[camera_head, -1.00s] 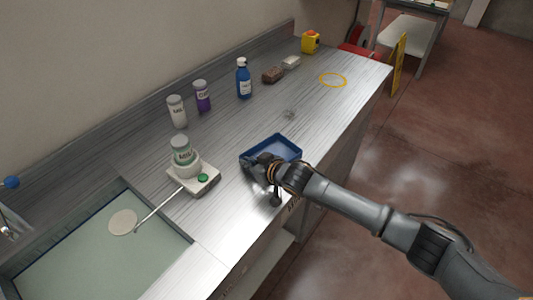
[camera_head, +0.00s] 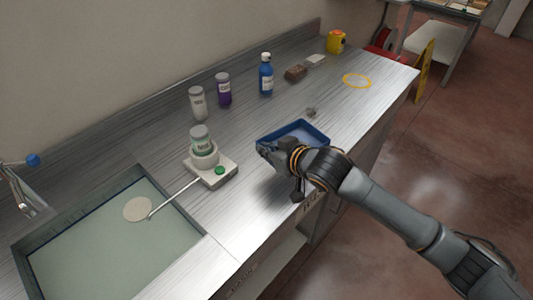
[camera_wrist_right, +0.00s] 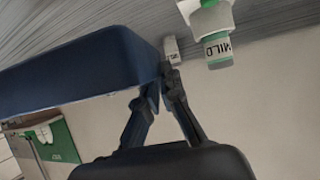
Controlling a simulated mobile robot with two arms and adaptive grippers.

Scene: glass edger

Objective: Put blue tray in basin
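The blue tray (camera_head: 297,132) is at the front edge of the counter, right of the scale-like device, and seems slightly above the counter with a dark shadow below. My right gripper (camera_head: 266,150) is at its near left corner. In the right wrist view the tray (camera_wrist_right: 75,75) fills the left side, and the fingers (camera_wrist_right: 160,88) close at its corner; the exact contact is partly hidden. The basin (camera_head: 105,255) is sunk in the counter at the lower left, with pale greenish contents and a round pale disc on a rod. My left gripper is not in view.
A white device (camera_head: 222,180) with a green-labelled jar (camera_head: 201,140) stands between tray and basin, its rod (camera_head: 175,196) reaching over the basin. Several bottles, including a blue one (camera_head: 266,76), line the back. A faucet (camera_head: 20,190) stands left. A yellow ring (camera_head: 357,81) marks the right.

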